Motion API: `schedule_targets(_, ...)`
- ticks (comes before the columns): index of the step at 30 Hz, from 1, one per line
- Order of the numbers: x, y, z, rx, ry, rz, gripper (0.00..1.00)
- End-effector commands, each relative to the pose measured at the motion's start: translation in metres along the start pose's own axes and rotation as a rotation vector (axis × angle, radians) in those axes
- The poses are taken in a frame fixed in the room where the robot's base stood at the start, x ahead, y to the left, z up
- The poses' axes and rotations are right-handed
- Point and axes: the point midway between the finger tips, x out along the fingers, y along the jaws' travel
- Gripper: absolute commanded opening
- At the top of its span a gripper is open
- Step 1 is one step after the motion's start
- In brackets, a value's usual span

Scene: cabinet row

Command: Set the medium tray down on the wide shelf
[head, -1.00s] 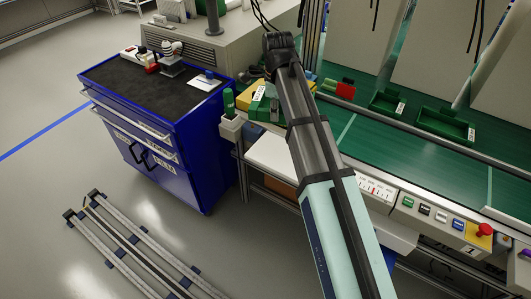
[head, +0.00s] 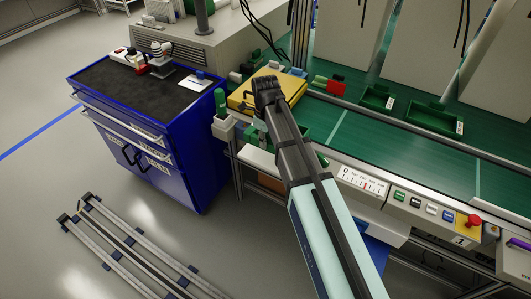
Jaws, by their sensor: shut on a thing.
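My arm reaches up and away across the bench front, and its wrist, with my gripper (head: 268,98), is at the bench's left end. The fingers are mostly hidden behind the arm's own links. Green tray parts (head: 304,131) show behind and beside the arm, just below the wrist; I take this for the medium tray in my gripper, though its outline is largely covered. A pale shelf surface (head: 257,158) shows below the bench's left end, partly behind the arm. I cannot tell for certain whether it is the wide shelf.
A yellow case (head: 243,98) lies by the wrist. Two green trays, one smaller (head: 377,99) and one larger (head: 458,128), sit on the green bench top (head: 400,140). A control panel (head: 420,207) lines its front. A blue cabinet (head: 185,165) stands left; floor rails (head: 130,245) lie nearby.

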Motion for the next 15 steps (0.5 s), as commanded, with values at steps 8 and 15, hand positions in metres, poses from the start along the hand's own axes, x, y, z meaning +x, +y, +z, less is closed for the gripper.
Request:
schedule_targets(8, 0.035, 0.0, 0.0, 0.0, 0.0, -0.001, 0.0)
schedule_targets(15, 0.05, 0.0, 0.0, -0.001, 0.001, 0.0, 0.0)
